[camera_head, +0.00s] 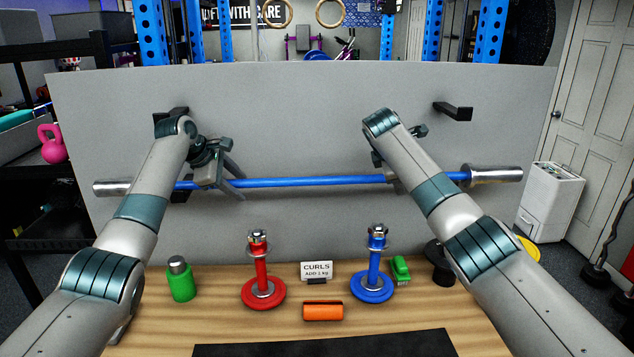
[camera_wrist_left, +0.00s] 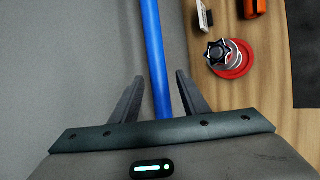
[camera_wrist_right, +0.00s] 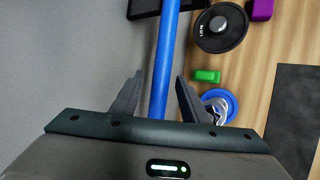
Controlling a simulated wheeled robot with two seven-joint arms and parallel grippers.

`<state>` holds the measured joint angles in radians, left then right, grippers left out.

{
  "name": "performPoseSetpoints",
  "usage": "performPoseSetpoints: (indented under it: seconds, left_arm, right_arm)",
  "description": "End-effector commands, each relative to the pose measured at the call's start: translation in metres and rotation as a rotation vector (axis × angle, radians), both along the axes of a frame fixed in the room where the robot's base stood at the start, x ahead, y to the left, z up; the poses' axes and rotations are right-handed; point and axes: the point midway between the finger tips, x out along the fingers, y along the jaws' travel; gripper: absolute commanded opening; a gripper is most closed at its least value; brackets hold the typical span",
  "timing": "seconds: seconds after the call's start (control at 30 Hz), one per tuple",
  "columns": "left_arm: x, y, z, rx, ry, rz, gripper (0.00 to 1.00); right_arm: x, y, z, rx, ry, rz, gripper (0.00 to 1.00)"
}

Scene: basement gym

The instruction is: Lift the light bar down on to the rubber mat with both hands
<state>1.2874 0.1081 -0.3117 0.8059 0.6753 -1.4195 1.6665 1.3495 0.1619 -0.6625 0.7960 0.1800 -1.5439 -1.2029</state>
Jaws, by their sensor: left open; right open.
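The light bar (camera_head: 310,181) is blue with silver ends and runs level across the front of a grey panel, above the table. My left gripper (camera_head: 236,178) is open, and the bar passes between its fingers in the left wrist view (camera_wrist_left: 152,50). My right gripper (camera_wrist_right: 160,80) is open with the bar between its fingers too; in the head view my right forearm mostly hides it. A dark bracket (camera_wrist_right: 150,8) shows by the bar in the right wrist view. The black rubber mat (camera_head: 325,346) lies bare at the table's front edge.
On the wooden table (camera_head: 215,318) stand a green bottle (camera_head: 181,282), a red weight stand (camera_head: 262,285), a blue one (camera_head: 373,285), a CURLS card (camera_head: 317,270), an orange roll (camera_head: 323,311) and a green item (camera_head: 400,269). Empty hooks (camera_head: 453,110) stick out above the bar.

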Motion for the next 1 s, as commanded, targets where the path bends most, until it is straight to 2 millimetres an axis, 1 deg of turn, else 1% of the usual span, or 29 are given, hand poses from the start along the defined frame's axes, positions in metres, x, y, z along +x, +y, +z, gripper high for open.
performPoseSetpoints:
  seconds: [0.37, 0.4, 0.47, 0.5, 0.53, 0.57, 1.0]
  left_arm:
    - [0.0022, -0.0013, -0.0031, 0.001, -0.001, 0.001, 0.41]
    - [0.0022, -0.0013, -0.0031, 0.001, -0.001, 0.001, 0.36]
    - [0.0022, -0.0013, -0.0031, 0.001, 0.000, 0.001, 0.22]
    - [0.0021, -0.0013, -0.0032, 0.001, 0.000, 0.001, 0.12]
    - [0.0021, -0.0013, -0.0032, 0.001, 0.000, 0.001, 0.05]
    - [0.0021, -0.0013, -0.0032, 0.001, 0.000, 0.001, 0.00]
    - [0.0019, -0.0013, -0.0034, 0.001, 0.001, 0.000, 0.00]
  right_arm:
    - [0.0023, -0.0013, -0.0031, 0.000, -0.001, 0.000, 0.41]
    - [0.0022, -0.0012, -0.0030, 0.000, -0.001, 0.000, 0.36]
    - [0.0022, -0.0012, -0.0030, 0.000, -0.001, 0.000, 0.22]
    - [0.0022, -0.0012, -0.0030, 0.000, -0.001, 0.000, 0.12]
    - [0.0022, -0.0012, -0.0030, 0.000, -0.001, 0.000, 0.05]
    - [0.0022, -0.0012, -0.0030, 0.000, -0.001, 0.000, 0.00]
    - [0.0021, -0.0013, -0.0030, 0.000, -0.001, 0.000, 0.00]
